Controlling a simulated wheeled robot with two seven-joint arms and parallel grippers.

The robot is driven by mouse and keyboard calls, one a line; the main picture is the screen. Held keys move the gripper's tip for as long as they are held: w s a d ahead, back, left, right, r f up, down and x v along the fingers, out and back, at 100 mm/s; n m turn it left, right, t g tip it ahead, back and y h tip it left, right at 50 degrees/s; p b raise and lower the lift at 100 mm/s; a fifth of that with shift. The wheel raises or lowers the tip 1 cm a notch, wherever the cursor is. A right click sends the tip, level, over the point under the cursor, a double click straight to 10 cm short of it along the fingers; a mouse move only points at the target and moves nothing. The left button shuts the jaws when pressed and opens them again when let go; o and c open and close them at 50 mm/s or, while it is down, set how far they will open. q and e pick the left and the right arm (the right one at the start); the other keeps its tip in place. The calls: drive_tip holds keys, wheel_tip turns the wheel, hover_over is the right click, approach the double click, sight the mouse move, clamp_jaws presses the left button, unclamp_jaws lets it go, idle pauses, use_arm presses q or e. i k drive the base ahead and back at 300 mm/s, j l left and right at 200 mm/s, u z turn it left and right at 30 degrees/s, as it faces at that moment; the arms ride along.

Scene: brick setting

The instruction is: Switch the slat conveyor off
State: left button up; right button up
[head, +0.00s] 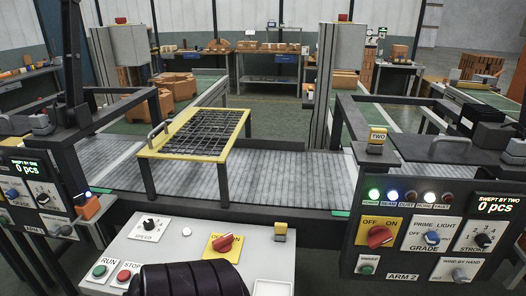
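The slat conveyor (290,178) runs left to right across the middle, a bed of grey slats. In front of it stands a pale control panel (170,238). The panel carries a green RUN button (100,270), a red STOP button (124,275), a black SPEED knob (149,224) and a red rotary switch (222,243) on a yellow plate marked for off and on. The knob partly covers that lettering, and I cannot tell its setting. Whether the slats move cannot be told. Neither gripper's fingers show.
A black ribbed form (193,280) covers the panel's lower front. A yellow-framed mesh guard (195,133) stands over the conveyor. The ARM 2 panel (425,240) at right has another red OFF/ON switch (380,236); the ARM 1 panel (40,195) is at left.

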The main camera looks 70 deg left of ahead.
sight(222, 244)
drive_tip(key=u, duration=2.45)
